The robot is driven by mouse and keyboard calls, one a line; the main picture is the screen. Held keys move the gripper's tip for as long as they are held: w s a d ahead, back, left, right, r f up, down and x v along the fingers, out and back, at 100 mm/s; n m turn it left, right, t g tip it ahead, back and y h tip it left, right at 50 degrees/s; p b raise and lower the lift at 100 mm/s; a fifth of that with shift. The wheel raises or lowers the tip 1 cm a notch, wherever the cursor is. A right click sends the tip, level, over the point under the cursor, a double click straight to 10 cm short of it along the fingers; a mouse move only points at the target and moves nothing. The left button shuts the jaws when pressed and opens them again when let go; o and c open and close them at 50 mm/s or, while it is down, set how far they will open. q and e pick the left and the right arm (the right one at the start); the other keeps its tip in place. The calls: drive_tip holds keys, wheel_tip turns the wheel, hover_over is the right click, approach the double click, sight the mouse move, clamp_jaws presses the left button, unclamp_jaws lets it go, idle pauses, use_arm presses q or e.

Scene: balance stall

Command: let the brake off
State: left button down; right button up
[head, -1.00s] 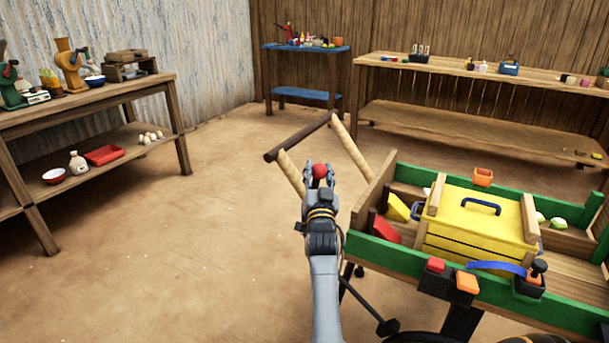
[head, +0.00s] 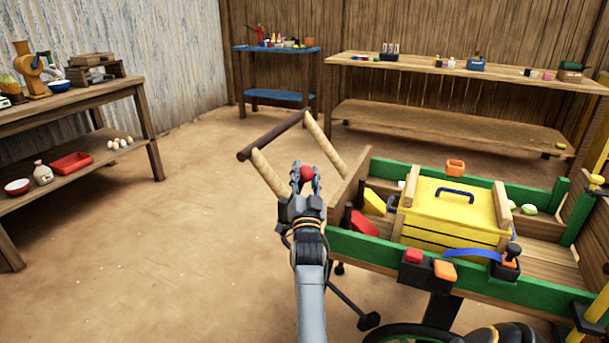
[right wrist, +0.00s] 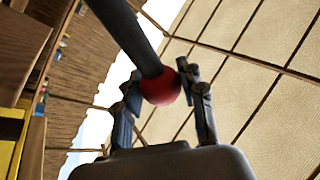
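The brake lever shows as a red ball knob (head: 307,173) at the left end of a cart (head: 352,240). In the right wrist view, the red ball (right wrist: 160,87) sits on the end of a dark rod (right wrist: 128,32). My right gripper (head: 306,182) has a finger on each side of the ball and looks closed on it. In the right wrist view, its fingers (right wrist: 164,95) flank the ball closely. In the head view, the gripper and arm hide the rod. My left gripper is not in view.
The cart carries a yellow box (head: 455,208), a red wedge (head: 364,223) and an orange cup (head: 455,167). Its wooden pull handle (head: 275,136) stands beyond my gripper. A laden table (head: 75,110) is at the left. Bare floor lies between.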

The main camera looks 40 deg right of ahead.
drive_tip(key=o, duration=0.5)
drive_tip(key=shift+s+d+f, duration=0.1)
drive_tip(key=shift+s+f, duration=0.05)
wheel_tip(320, 180, up, 10)
idle(0.6)
